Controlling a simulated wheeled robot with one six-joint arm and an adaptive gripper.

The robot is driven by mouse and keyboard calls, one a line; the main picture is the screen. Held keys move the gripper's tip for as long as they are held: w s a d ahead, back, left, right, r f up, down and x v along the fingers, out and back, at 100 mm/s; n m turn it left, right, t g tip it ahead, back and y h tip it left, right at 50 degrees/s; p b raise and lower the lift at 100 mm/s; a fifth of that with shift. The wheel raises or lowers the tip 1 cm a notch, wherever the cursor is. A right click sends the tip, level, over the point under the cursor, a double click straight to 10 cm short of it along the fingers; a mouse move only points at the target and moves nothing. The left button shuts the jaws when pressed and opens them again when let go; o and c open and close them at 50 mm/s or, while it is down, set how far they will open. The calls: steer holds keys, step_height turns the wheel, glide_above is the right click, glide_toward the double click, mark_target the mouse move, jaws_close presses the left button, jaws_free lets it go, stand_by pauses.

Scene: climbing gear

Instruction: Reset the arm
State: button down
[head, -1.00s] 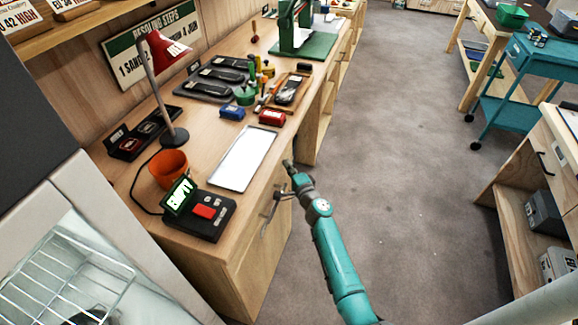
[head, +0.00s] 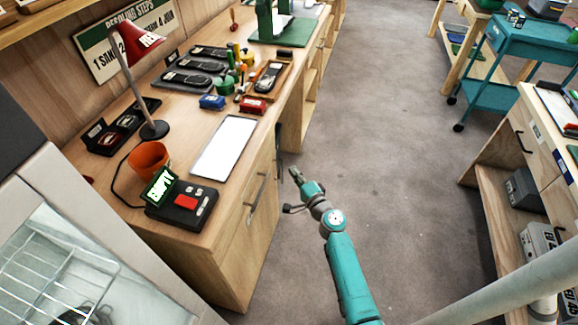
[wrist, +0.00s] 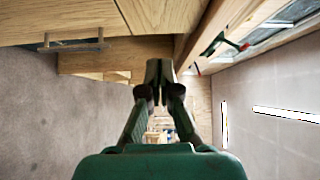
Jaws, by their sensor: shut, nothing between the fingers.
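My arm is teal and reaches up from the bottom of the head view. My gripper (head: 294,174) is at its far end, over the grey floor just right of the workbench front. In the wrist view my gripper (wrist: 159,70) has its dark fingers together, with nothing between them. The bench front and a drawer handle (wrist: 73,45) show beyond it at the upper left of that view.
The wooden workbench (head: 210,238) on the left holds a white tray (head: 224,147), an orange cup (head: 148,158), a control box (head: 183,204) and a red lamp (head: 139,42). A teal cart (head: 527,47) and a wooden cabinet stand right. The floor (head: 400,150) between is clear.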

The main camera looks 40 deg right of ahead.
steer(key=shift+s, duration=0.35)
steer(key=s+a+f+n+g, duration=0.1)
steer(key=s+a+f+n, duration=0.1)
steer(key=s+a, duration=0.45)
steer(key=s+a+f+n+g, duration=0.1)
steer(key=s+a+f+n, duration=0.15)
steer(key=s, duration=0.75)
steer(key=s+a+f+n+g, duration=0.1)
steer(key=s+a+n, duration=0.2)
steer(key=s+a, duration=0.35)
steer(key=s+a+r+n+y, duration=0.1)
steer(key=s+a+r+n, duration=0.1)
steer(key=s+r+n, duration=0.4)
steer(key=s+a+r+n+y, duration=0.1)
steer(key=s+a+r+n, duration=0.2)
steer(key=s+r, duration=0.9)
steer(key=s+n, duration=0.3)
steer(key=s, duration=0.2)
